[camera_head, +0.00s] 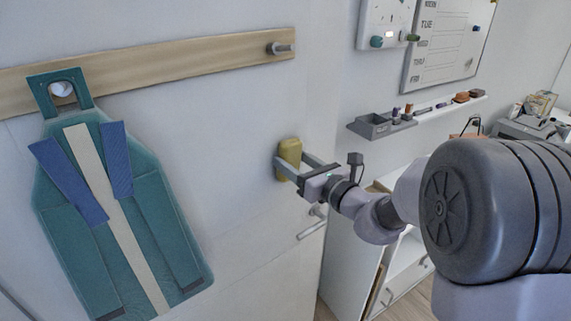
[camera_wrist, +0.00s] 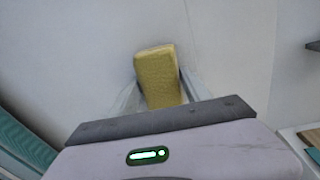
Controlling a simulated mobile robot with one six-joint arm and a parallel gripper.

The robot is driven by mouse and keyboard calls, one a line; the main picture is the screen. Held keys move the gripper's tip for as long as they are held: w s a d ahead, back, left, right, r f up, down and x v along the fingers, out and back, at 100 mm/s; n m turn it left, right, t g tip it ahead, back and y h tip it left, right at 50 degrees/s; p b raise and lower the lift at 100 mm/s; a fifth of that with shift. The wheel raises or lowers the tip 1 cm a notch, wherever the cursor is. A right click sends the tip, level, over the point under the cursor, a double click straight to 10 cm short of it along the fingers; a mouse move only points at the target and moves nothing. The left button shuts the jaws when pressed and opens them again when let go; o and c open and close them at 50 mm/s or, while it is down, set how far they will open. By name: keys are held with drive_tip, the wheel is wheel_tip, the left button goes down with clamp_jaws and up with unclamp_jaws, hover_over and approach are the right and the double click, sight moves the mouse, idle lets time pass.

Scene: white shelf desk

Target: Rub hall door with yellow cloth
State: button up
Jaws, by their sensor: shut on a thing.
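The yellow cloth (camera_head: 289,157) is a folded, block-like pad between the fingers of my gripper (camera_head: 290,165). My gripper is shut on it and holds it at the white hall door (camera_head: 235,130). In the wrist view the cloth (camera_wrist: 157,75) stands out ahead of my gripper (camera_wrist: 160,88), with the pale door surface (camera_wrist: 90,40) behind it. The cloth is at or very near the door; I cannot tell for certain whether it touches. A door handle (camera_head: 312,228) shows just below my gripper.
A teal bag (camera_head: 165,215) with blue and cream straps hangs on the left from a wooden peg rail (camera_head: 190,62). A whiteboard (camera_head: 450,45), a small wall ledge (camera_head: 430,112) and a white shelf desk (camera_head: 350,255) are on the right. Bare door surface lies between bag and gripper.

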sight(308, 146)
drive_tip(key=shift+w+d+r+p, duration=0.1)
drive_tip(key=shift+w+d+p, duration=0.3)
drive_tip(key=shift+w+d, duration=1.05)
drive_tip(key=shift+w+d+p, duration=0.4)
drive_tip(key=shift+w+d, duration=0.8)
drive_tip(key=shift+d, duration=0.45)
drive_tip(key=shift+s+a, duration=0.15)
drive_tip(key=shift+a, duration=0.1)
drive_tip(key=s+a+b, duration=0.2)
drive_tip(key=s+a, duration=0.5)
drive_tip(key=a, duration=0.1)
drive_tip(key=shift+s+a+b, duration=0.25)
drive_tip(key=shift+a+b, duration=0.1)
drive_tip(key=b+v, duration=0.1)
drive_tip(key=v, duration=0.5)
drive_tip(key=v, duration=0.3)
